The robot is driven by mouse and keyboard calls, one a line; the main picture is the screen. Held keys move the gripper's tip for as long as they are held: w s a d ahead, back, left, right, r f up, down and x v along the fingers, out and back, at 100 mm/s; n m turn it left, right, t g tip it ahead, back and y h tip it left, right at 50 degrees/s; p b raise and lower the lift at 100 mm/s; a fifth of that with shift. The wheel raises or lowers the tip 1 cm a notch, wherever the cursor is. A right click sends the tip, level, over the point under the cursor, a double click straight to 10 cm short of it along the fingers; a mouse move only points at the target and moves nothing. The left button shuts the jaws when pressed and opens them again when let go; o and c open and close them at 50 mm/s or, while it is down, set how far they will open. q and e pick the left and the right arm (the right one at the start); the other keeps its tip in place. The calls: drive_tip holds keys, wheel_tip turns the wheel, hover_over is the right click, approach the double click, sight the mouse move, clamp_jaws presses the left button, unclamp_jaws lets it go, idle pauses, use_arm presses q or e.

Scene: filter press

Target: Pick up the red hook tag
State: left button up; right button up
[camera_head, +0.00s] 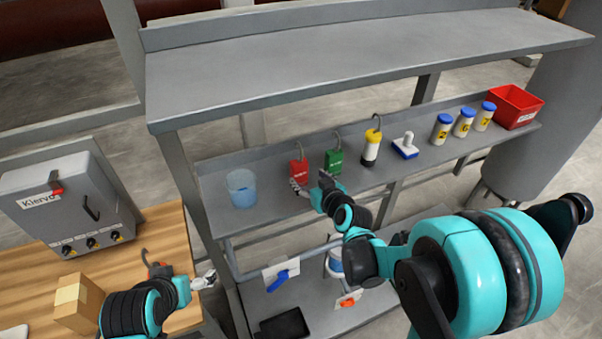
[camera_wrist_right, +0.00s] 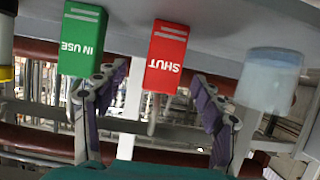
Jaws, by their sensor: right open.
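The red hook tag (camera_head: 299,171) stands on the middle shelf with its grey hook up, between the blue cup and the green tag. In the right wrist view the red tag (camera_wrist_right: 167,55) reads SHUT upside down and lies between the two fingers. My right gripper (camera_head: 311,185) is open in front of it, one finger on each side, with gaps visible. The left-hand finger in the wrist view overlaps the edge of the green IN USE tag (camera_wrist_right: 82,40); contact cannot be told. My left gripper (camera_head: 204,280) is over the wooden table's right edge, its jaws unclear.
The green tag (camera_head: 334,161) stands close to the red one. A translucent blue cup (camera_head: 242,190) stands left. A yellow-topped hook tag (camera_head: 371,148), several blue-lidded jars and a red bin (camera_head: 515,106) stand right.

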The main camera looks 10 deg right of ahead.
sight(301, 174)
drive_tip(key=x, duration=0.2)
drive_tip(key=b+x, duration=0.1)
drive_tip(key=x, duration=0.1)
drive_tip(key=b+x, duration=0.1)
drive_tip(key=x, duration=0.2)
drive_tip(key=shift+s+a+f, duration=0.1)
drive_tip(key=shift+a+f, duration=0.15)
drive_tip(key=shift+a, duration=0.1)
drive_tip(key=shift+r, duration=0.1)
drive_tip(key=c, duration=1.3)
